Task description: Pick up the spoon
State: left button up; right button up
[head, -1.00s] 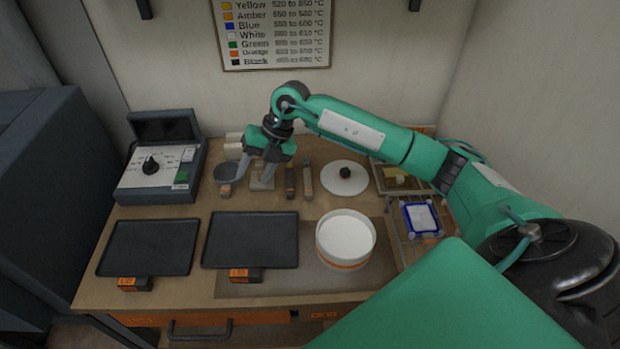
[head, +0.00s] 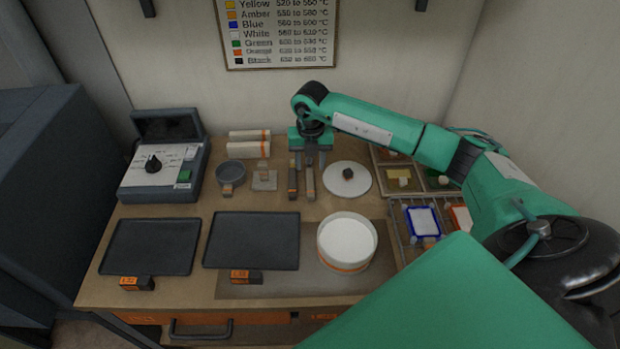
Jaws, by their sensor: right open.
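Two slim upright-lying tools are side by side at the back middle of the table: a darker one (head: 293,180) with orange marking and a lighter brown one (head: 310,183). Either may be the spoon; their upper ends are partly hidden by my gripper, so I cannot tell which. My right gripper (head: 310,160) points down over the far ends of these tools, its fingers apart, with nothing seen between them that is held. Whether the fingers touch a tool is unclear. My left gripper is not in view.
A grey bowl (head: 231,174) and small tile (head: 264,183) lie left of the tools, a white lidded disc (head: 347,180) right. In front are two dark trays (head: 251,241) (head: 151,247) and a white round tub (head: 346,240). A control box (head: 163,160) stands back left.

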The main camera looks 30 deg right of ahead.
aim_at(310, 178)
jog(key=shift+f, duration=0.25)
notch_tip(310, 178, down, 4)
jog(key=p, duration=0.2)
jog(key=shift+s+a+f+p, duration=0.1)
jog(key=shift+s+a+p, duration=0.05)
jog(key=shift+p, duration=0.2)
jog(key=shift+f, duration=0.3)
grip_shut()
jog(key=shift+r, duration=0.5)
notch_tip(310, 178, up, 19)
jog(key=b, duration=0.5)
